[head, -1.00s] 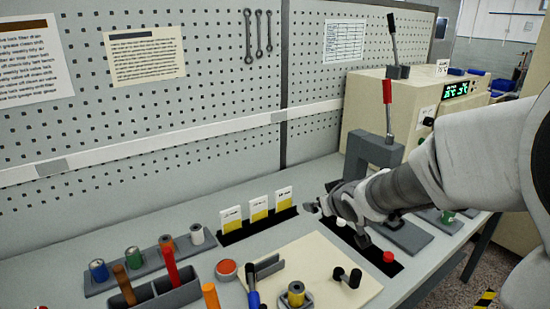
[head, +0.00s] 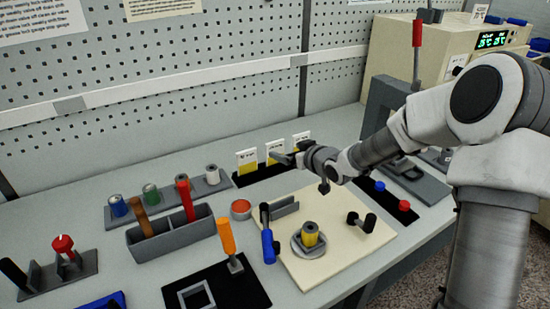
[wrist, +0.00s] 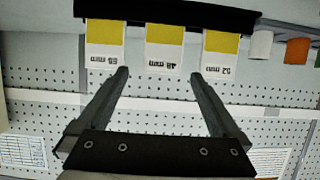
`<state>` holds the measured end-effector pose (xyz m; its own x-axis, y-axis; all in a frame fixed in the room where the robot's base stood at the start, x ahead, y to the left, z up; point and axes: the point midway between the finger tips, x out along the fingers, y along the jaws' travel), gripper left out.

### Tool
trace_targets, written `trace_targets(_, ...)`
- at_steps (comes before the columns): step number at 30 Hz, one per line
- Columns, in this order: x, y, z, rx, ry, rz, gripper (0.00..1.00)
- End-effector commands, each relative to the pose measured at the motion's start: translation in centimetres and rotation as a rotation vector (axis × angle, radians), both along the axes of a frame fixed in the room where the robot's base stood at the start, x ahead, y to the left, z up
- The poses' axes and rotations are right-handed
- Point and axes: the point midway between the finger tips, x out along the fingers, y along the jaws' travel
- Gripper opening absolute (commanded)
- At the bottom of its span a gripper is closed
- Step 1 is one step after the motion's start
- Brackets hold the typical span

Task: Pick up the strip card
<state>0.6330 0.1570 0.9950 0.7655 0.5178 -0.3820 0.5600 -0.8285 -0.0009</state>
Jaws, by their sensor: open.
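Three white and yellow strip cards stand in a row in a black holder (head: 262,177) at the back of the bench: a left card (head: 247,160), a middle card (head: 275,149) and a right card (head: 301,138). The wrist view shows them upside down, with the middle card (wrist: 165,46) between a card at left (wrist: 104,46) and one at right (wrist: 221,44). Each carries a small "mm" label. My gripper (wrist: 160,73) is open and empty, its fingertips pointing at the row, one on each side of the middle card's line.
A rack of coloured spools (head: 165,200) stands left of the holder. A grey bin (head: 170,233) with handled tools is in front. The pegboard wall (head: 150,130) rises behind.

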Motion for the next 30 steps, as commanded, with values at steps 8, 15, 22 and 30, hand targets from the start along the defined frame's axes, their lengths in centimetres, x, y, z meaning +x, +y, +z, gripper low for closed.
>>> trace_targets(8,2.3,1.6,-1.1,-0.001,-0.001,0.000,1.00)
trace_targets(15,4.1,3.4,-2.7,0.000,0.002,0.002,1.00)
trace_targets(22,5.9,4.5,-3.4,-0.001,0.000,0.000,1.00)
trace_targets(30,6.0,4.5,-3.4,-0.002,0.000,-0.001,0.98)
